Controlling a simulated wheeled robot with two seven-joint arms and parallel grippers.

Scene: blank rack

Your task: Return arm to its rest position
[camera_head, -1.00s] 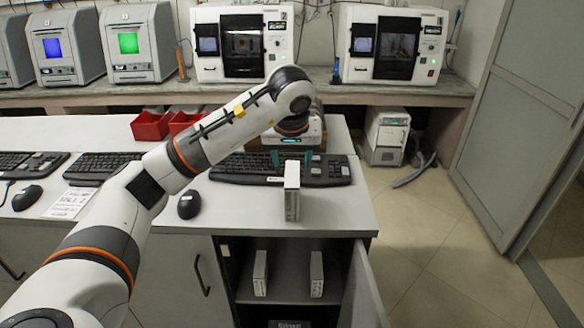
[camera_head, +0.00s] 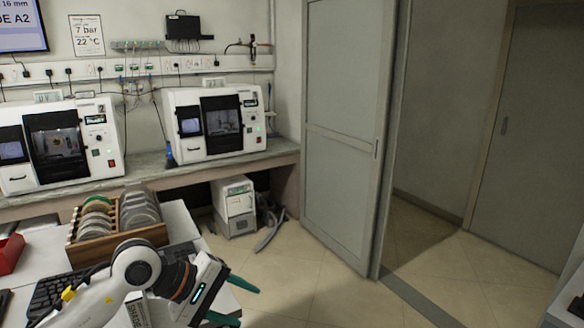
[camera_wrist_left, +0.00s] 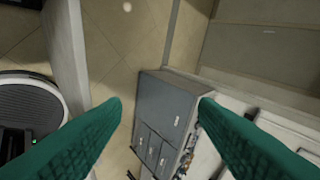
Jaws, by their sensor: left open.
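My left arm comes in at the bottom left of the head view. Its gripper (camera_head: 248,306) is open, with the two green fingers apart and pointing right, beyond the table's right side. In the left wrist view the open fingers (camera_wrist_left: 160,100) have nothing between them, with floor and a grey cabinet (camera_wrist_left: 165,105) far beyond. A wooden rack (camera_head: 135,236) holding several round discs stands on the table behind my left arm. A white box (camera_head: 138,312) is partly hidden by that arm. My right gripper is not in view.
Two white machines (camera_head: 218,148) stand on the back bench. A small white unit (camera_head: 234,206) with a hose is on the floor. A red bin (camera_head: 10,253) and a black keyboard (camera_head: 60,290) lie at left. The floor (camera_head: 310,285) right of the table is clear, before a grey door (camera_head: 340,130).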

